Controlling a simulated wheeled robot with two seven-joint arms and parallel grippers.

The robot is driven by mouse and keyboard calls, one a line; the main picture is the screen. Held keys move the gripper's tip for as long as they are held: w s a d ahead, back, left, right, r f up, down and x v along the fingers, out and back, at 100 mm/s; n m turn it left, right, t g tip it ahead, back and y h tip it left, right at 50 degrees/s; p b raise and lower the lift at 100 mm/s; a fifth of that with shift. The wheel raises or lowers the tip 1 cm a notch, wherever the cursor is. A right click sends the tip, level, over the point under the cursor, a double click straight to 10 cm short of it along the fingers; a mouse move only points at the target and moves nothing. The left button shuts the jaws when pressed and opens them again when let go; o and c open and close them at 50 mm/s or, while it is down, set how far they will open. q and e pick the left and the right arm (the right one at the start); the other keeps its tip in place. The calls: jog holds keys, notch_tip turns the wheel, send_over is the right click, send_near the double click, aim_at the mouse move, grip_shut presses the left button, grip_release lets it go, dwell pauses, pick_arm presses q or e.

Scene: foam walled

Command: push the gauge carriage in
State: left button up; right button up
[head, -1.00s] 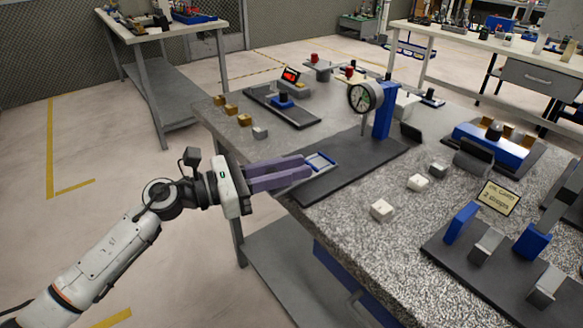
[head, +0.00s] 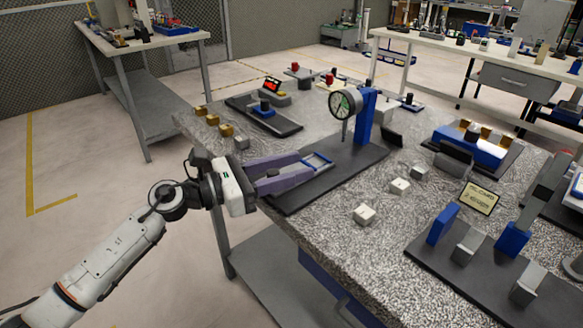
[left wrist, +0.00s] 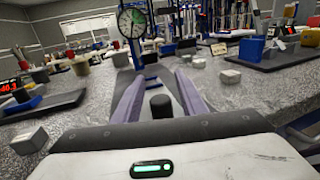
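The gauge stand has a blue post (head: 365,117) and a round dial (head: 344,104) on a dark base plate (head: 350,162). The carriage (head: 318,162), a blue-edged frame, lies on the plate's near left end, in front of the dial. My left gripper (head: 308,171) reaches in from the left, low over that end. Its purple fingers are apart, one on each side of a black knob (left wrist: 160,105). The left wrist view shows a gap on both sides of the knob, and the dial (left wrist: 132,22) straight ahead. My right gripper is not in view.
Pale blocks (head: 364,214) stand right of the base plate. A dark plate with a blue block (head: 261,109) and brass cubes (head: 226,130) lie behind the left gripper. A fixture with blue posts (head: 442,223) is at the right front. Floor left of the table is clear.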

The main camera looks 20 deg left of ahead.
pick_arm(q)
jog(key=shift+s+a, duration=0.1)
jog(key=b+v, duration=0.2)
jog(key=v, duration=0.8)
